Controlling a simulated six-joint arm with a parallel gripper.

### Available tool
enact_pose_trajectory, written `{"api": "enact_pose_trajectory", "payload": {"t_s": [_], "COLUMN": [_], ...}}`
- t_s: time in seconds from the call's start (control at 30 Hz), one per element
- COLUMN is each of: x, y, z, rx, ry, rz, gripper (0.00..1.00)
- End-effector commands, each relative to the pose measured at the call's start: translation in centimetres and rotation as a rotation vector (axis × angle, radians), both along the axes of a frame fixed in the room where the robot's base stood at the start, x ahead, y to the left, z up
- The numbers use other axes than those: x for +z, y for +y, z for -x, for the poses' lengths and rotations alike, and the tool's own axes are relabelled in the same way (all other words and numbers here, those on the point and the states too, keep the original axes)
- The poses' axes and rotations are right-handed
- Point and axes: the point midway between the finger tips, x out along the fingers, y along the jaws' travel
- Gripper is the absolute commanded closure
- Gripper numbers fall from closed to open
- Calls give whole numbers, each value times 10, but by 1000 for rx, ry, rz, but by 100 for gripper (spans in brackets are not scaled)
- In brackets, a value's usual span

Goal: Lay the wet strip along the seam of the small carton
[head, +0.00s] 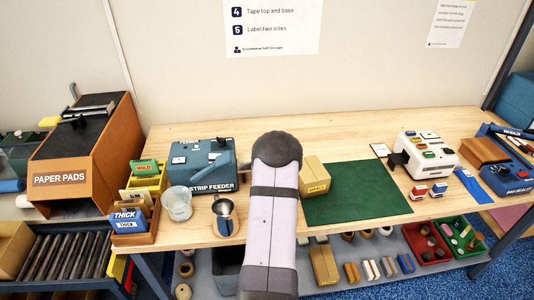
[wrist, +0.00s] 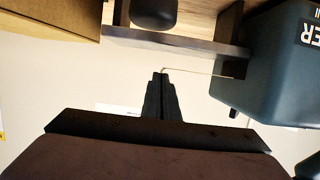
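The small carton (head: 314,178) stands at the left edge of the green mat (head: 365,193), right of my arm; it also fills the top left of the wrist view (wrist: 48,16). The blue-grey strip feeder (head: 203,165) stands left of my arm, and its body shows at the right of the wrist view (wrist: 265,70). A thin pale strip (wrist: 195,71), seen nearly edge-on, runs from the feeder side to my fingertips. My gripper (wrist: 162,75) has its fingers together at the end of this strip. In the head view my arm hides the gripper.
A white button device (head: 428,155) stands right of the mat. Most of the mat is clear.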

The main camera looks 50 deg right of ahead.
Motion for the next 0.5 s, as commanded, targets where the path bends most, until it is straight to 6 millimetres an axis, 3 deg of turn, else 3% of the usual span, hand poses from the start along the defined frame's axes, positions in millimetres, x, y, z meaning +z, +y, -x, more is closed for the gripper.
{"api": "enact_pose_trajectory", "payload": {"t_s": [0.2,0.5], "x": [-18,-25], "y": [0,0], "z": [0,0], "rx": [0,0], "ry": [-1,0], "rz": [1,0], "gripper": [100,100]}}
